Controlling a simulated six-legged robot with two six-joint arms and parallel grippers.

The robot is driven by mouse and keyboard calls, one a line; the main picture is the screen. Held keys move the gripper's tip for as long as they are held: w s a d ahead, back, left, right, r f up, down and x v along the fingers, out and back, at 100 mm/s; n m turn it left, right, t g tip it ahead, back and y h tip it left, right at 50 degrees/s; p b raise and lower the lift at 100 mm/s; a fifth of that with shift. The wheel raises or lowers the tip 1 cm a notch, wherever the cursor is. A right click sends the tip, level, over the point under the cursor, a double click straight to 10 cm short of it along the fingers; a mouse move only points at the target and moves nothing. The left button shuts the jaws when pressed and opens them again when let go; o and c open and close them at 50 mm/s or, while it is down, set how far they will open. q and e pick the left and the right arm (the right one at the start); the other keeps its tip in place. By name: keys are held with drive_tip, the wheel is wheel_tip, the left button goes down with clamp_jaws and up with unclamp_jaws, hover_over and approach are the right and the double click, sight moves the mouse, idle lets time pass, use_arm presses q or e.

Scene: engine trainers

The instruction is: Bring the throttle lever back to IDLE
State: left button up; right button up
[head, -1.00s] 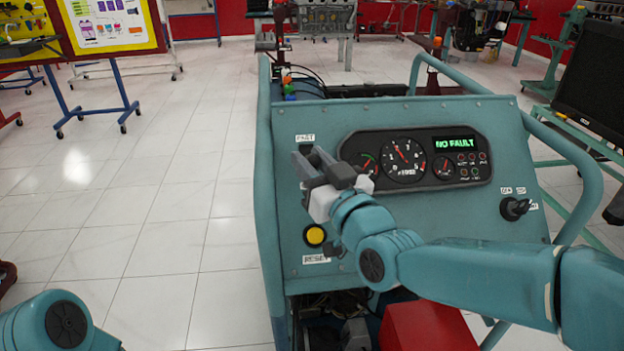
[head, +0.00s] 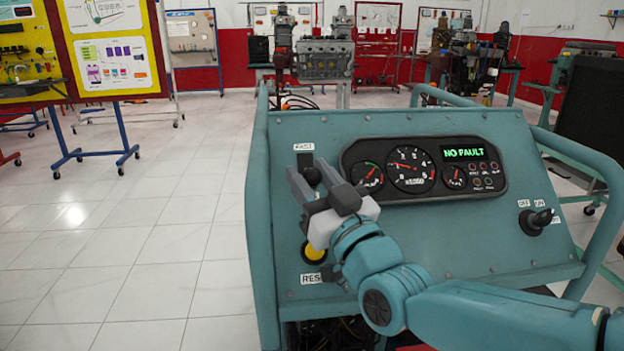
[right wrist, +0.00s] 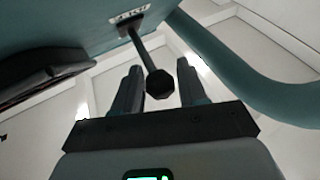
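The throttle lever (head: 312,175) is dark, with a round knob, at the left of the teal engine panel (head: 430,235), just below the FAST label (head: 304,147). My right gripper (head: 308,172) is at the lever, with its fingers apart on either side of it. In the right wrist view, the lever's knob (right wrist: 159,84) stands between the two open fingers (right wrist: 160,88), with a gap to each. My left gripper is not in view.
A yellow button (head: 315,252) sits below, partly covered by my right gripper. A gauge cluster (head: 425,166) reading NO FAULT is just right of the gripper. A key switch (head: 536,221) is at the panel's right. Tubular side rails (head: 600,185) flank the panel.

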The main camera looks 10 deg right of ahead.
drive_tip(key=shift+o, duration=0.5)
drive_tip(key=shift+s, duration=0.1)
drive_tip(key=shift+s+d+f, duration=0.1)
drive_tip(key=shift+s+d, duration=0.05)
drive_tip(key=shift+s, duration=0.05)
drive_tip(key=v, duration=1.5)
drive_tip(key=shift+s+b, duration=0.3)
drive_tip(key=shift+b, duration=0.05)
drive_tip(key=shift+s+d+f, duration=0.1)
drive_tip(key=shift+d, duration=0.05)
